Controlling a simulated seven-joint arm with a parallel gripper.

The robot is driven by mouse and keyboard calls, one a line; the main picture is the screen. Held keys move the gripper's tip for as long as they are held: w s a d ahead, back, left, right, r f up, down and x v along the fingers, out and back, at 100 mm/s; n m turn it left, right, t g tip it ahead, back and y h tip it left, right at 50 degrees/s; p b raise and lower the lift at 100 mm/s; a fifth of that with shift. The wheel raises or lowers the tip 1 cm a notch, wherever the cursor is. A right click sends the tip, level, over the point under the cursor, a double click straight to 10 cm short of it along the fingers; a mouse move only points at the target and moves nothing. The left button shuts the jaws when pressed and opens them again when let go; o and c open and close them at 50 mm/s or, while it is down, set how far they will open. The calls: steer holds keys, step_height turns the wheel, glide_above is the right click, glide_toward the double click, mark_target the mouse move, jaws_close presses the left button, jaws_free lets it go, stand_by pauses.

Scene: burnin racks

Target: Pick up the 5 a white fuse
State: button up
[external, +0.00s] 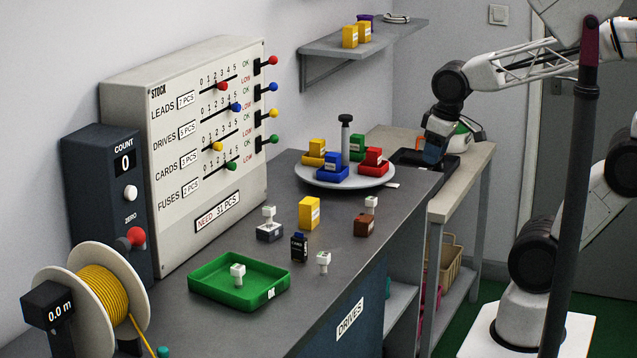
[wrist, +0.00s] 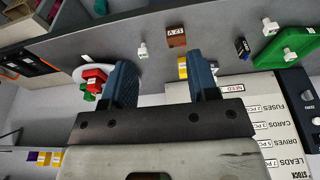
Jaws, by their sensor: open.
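Several small white fuse-like pieces are in view; their ratings are too small to read, so I cannot tell which is the 5 A one. One white piece (external: 323,261) stands on the dark bench near its front edge; it also shows in the wrist view (wrist: 269,26). Another white piece (external: 238,272) is in the green tray (external: 205,293). A third white piece (external: 371,203) is by the brown block (external: 364,226), apart from it in the wrist view (wrist: 142,50). Another (external: 268,213) is at a grey block. My gripper (external: 434,150) is open and empty, at the bench's far end.
A yellow block (external: 309,213) and a dark blue block (external: 299,246) stand mid-bench. A round turntable (external: 318,181) holds coloured blocks and a post (external: 346,138). The stock panel (external: 180,165), counter box (external: 85,190) and yellow cable spool (external: 130,280) line the left. A shelf (external: 385,40) hangs above.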

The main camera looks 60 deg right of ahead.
stand_by(0.3)
steer(key=m+g+y, duration=0.4)
steer(key=m+y, duration=0.9)
steer(key=m, duration=0.3)
glide_toward(324, 254)
steer(key=shift+s+a+f, duration=0.45)
steer(key=shift+a+f, duration=0.05)
steer(key=shift+a, duration=0.2)
steer(key=shift+w+a+f+m+y, duration=0.3)
steer(key=shift+w+f+y, duration=0.1)
steer(key=shift+w, duration=0.1)
steer(key=shift+a, duration=0.1)
steer(key=shift+x, duration=1.15)
steer(key=shift+s+a+f, duration=0.1)
steer(key=shift+x, duration=2.5)
steer(key=shift+s, duration=0.1)
steer(key=shift+c, duration=0.3)
